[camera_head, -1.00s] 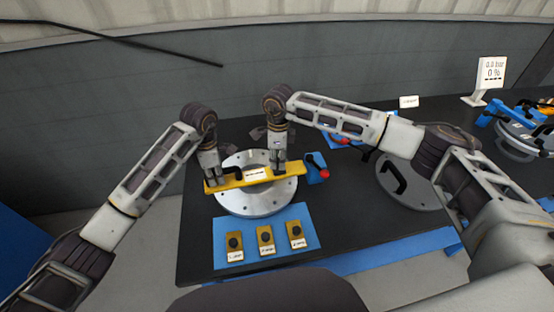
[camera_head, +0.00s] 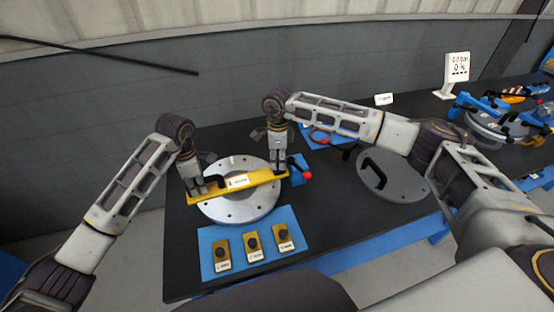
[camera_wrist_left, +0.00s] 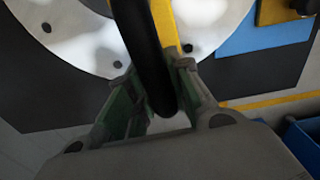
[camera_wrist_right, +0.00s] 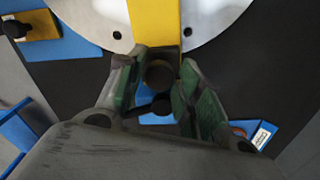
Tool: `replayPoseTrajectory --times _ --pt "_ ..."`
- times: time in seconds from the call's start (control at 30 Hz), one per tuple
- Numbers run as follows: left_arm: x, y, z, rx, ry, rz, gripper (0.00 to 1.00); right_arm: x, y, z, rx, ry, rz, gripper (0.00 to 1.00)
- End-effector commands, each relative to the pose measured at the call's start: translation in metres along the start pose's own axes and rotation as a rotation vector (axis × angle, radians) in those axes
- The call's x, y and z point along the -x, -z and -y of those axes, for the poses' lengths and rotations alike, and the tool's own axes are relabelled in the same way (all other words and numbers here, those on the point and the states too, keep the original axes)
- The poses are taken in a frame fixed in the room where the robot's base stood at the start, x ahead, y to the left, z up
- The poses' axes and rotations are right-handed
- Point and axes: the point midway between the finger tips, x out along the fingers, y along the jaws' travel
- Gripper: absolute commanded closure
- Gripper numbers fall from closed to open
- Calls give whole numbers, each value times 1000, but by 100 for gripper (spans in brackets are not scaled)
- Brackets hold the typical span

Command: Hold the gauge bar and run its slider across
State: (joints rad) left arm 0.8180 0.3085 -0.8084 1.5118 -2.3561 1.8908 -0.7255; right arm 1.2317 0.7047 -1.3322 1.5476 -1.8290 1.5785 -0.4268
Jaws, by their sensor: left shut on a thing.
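The yellow gauge bar (camera_head: 240,183) lies across the round grey flange (camera_head: 245,208), with a pale label near its middle. My left gripper (camera_head: 196,188) is at the bar's left end, shut on a black handle (camera_wrist_left: 148,50). My right gripper (camera_head: 277,172) is at the bar's right end. In the right wrist view its fingers (camera_wrist_right: 161,80) stand on either side of a round black knob (camera_wrist_right: 160,73) at the end of the bar, seemingly with narrow gaps.
A blue mat (camera_head: 252,243) in front holds three yellow blocks with black knobs. A blue stand with a red ball (camera_head: 307,175) is close beside my right gripper. A grey lid with a black handle (camera_head: 392,175) lies to the right. A display sign (camera_head: 457,70) stands at the back.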

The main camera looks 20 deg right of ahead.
Motion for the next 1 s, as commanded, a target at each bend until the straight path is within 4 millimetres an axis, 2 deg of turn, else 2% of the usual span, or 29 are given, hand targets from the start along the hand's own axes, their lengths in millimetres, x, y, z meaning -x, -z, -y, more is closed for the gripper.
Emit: replayPoseTrajectory --times 0.37,0.57,0.77,1.0 --pt "0 1 0 0 1 -2 100 0 -1 -1 2 -1 1 52" --pt "0 1 0 0 1 -2 100 7 -1 0 2 0 2 52" --pt "0 1 0 0 1 -2 100 26 -1 0 2 0 2 52" --pt "0 1 0 0 1 -2 100 61 -1 0 1 1 2 52"
